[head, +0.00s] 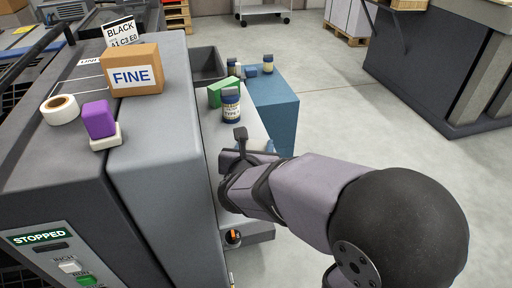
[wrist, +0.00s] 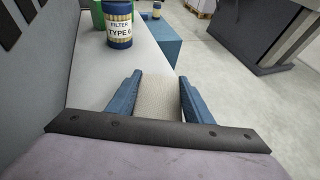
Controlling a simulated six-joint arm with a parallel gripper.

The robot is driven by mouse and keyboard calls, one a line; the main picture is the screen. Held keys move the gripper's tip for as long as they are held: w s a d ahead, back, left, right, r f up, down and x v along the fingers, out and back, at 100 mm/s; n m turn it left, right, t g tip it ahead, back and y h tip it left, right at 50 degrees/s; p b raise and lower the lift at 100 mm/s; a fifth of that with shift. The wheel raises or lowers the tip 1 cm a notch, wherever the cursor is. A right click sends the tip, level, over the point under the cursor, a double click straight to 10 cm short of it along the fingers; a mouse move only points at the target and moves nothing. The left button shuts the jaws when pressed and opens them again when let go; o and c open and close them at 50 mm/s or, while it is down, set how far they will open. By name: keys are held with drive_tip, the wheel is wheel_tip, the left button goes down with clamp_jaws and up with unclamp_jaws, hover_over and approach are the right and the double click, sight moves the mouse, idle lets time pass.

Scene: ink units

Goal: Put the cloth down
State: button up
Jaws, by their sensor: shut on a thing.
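The cloth (wrist: 158,97) is a pale beige woven piece between the two blue fingers of my gripper (wrist: 159,80) in the wrist view. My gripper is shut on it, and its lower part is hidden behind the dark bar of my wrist. Pale grey ledge (wrist: 100,78) lies below and to the left of the cloth. In the head view the same ledge (head: 208,130) runs along the grey machine, and my arm covers its nearer part. My fingers and the cloth are mostly hidden there; I cannot tell whether the cloth touches the ledge.
A dark blue filter jar (head: 231,108) stands on the ledge beside a green block (head: 215,95). A blue cabinet (head: 277,110) with small bottles adjoins the ledge. An orange-marked knob (head: 233,237) is at the near end. A FINE box (head: 131,73) and purple-topped object (head: 99,120) stand on the machine.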

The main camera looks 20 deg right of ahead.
sight(256, 145)
wheel_tip(256, 145, up, 18)
drive_tip(key=p, duration=0.7)
drive_tip(key=shift+f, duration=0.15)
